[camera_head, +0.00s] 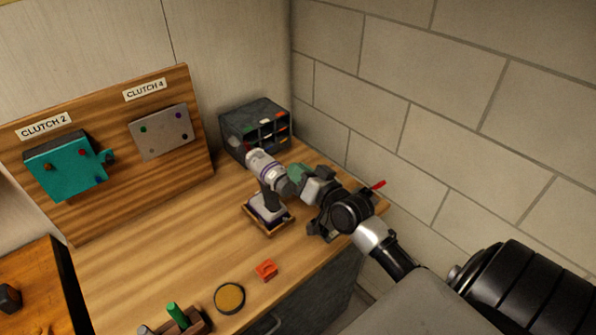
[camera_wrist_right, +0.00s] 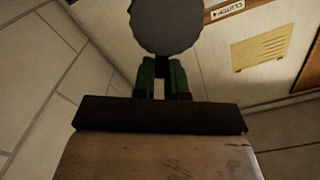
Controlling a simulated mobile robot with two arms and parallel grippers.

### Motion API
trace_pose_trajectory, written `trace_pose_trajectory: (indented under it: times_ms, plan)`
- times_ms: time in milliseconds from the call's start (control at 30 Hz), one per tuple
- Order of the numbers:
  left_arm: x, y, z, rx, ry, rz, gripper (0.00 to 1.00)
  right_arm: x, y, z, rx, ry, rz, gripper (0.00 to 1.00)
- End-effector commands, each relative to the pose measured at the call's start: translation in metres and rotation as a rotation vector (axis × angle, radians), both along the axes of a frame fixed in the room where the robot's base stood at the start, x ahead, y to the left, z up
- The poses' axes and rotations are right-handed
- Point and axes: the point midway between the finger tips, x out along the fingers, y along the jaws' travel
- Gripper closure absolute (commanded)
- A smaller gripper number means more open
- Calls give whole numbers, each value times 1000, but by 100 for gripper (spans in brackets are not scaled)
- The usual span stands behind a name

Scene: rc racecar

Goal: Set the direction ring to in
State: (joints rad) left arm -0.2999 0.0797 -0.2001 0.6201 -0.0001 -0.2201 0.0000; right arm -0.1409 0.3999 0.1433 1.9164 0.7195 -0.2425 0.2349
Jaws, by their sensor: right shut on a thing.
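A cordless driver (camera_head: 262,163) with a pale grey and purple body stands upright on its battery foot in a small wooden tray (camera_head: 278,226), its nose toward my right arm. My right gripper (camera_head: 298,180), with green finger pads, is shut on the dark front part of the driver. In the right wrist view a dark round ribbed part (camera_wrist_right: 167,25) covers the tips of the green fingers (camera_wrist_right: 163,75). I take this part to be the direction ring; its markings and setting cannot be read. My left gripper is not in view.
A wooden board holds a teal block (camera_head: 68,170) under CLUTCH 2 and a grey plate (camera_head: 160,133) under CLUTCH 4. A dark parts organizer (camera_head: 255,125) stands behind the driver. A red piece (camera_head: 266,270), a round tin (camera_head: 229,298) and a green-handled tool (camera_head: 176,314) lie near the front edge.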

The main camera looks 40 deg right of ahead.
Motion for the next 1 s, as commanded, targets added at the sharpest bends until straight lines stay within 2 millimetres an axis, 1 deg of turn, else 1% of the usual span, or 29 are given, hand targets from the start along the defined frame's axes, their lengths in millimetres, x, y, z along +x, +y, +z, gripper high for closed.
trace_pose_trajectory:
  times_ms: [333, 367, 500, 533, 833, 933, 1000]
  plan:
    - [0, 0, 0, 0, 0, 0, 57, 0, 0, 0, 3, -1, 0, 100]
    - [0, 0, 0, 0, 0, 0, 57, 0, 0, 0, 3, -1, 0, 86]
    - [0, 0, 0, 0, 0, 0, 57, 0, 0, 0, 2, -1, 0, 65]
    - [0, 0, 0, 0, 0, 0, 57, 0, 0, 0, 2, -1, 0, 62]
    - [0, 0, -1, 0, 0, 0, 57, -2, 0, 0, 3, 0, 0, 62]
    - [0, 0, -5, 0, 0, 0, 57, -10, -1, -2, 2, 0, 0, 62]
    - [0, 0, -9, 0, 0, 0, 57, -20, -1, -3, 2, 1, 0, 62]
